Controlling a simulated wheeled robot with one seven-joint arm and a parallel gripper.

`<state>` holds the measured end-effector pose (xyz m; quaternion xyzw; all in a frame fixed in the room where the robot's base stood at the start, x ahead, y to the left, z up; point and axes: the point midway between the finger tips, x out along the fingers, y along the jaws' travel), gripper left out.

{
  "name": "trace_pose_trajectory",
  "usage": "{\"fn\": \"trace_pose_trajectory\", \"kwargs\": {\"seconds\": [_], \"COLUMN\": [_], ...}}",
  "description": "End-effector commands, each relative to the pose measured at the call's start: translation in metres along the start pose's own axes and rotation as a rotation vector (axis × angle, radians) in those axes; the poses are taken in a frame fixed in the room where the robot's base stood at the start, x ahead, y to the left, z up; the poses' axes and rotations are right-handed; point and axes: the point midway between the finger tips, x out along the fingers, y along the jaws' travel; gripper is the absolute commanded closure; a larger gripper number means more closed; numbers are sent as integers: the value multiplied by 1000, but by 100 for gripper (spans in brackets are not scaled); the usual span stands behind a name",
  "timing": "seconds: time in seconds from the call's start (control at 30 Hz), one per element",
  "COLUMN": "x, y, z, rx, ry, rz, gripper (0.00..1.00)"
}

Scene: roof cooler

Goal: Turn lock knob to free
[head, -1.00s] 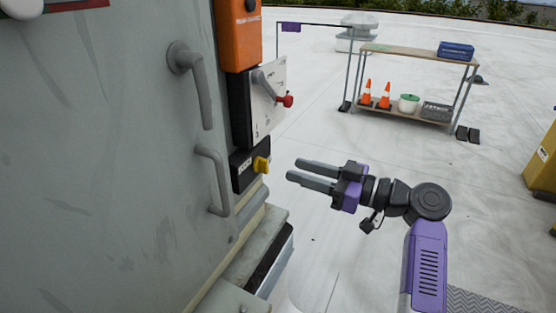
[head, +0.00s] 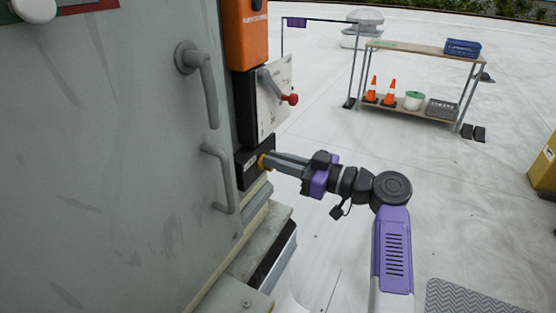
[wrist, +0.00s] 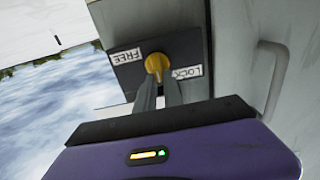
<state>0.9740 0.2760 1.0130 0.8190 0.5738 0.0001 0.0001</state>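The yellow lock knob (head: 262,161) sits on a black plate (head: 246,160) low on the cabinet's edge. In the wrist view the knob (wrist: 157,64) lies between a FREE label (wrist: 125,56) on the left and a LOCK label (wrist: 187,72) on the right. My gripper (head: 270,160) reaches the knob from the right. Its two grey fingers (wrist: 159,88) are close together, with the knob at their tips, and look shut on it. The fingertips hide part of the knob, so I cannot tell which label it points to.
Above the plate are a grey lever with a red knob (head: 290,99) and an orange box (head: 246,36). Grey door handles (head: 220,178) stand out to the left. A ledge (head: 262,240) juts out below. The roof to the right is open, with a shelf (head: 415,105) farther back.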

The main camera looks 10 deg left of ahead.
Motion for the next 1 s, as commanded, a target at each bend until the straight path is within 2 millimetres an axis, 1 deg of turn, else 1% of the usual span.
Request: {"fn": "trace_pose_trajectory", "kwargs": {"seconds": [0.37,0.57,0.77,1.0], "x": [0,0,0,0], "y": [0,1,4,8], "z": [0,1,1,2], "rx": [10,72,209,432], "ry": [0,0,-1,-2], "rz": [0,-1,-1,0], "gripper": [100,100,100,100]}}
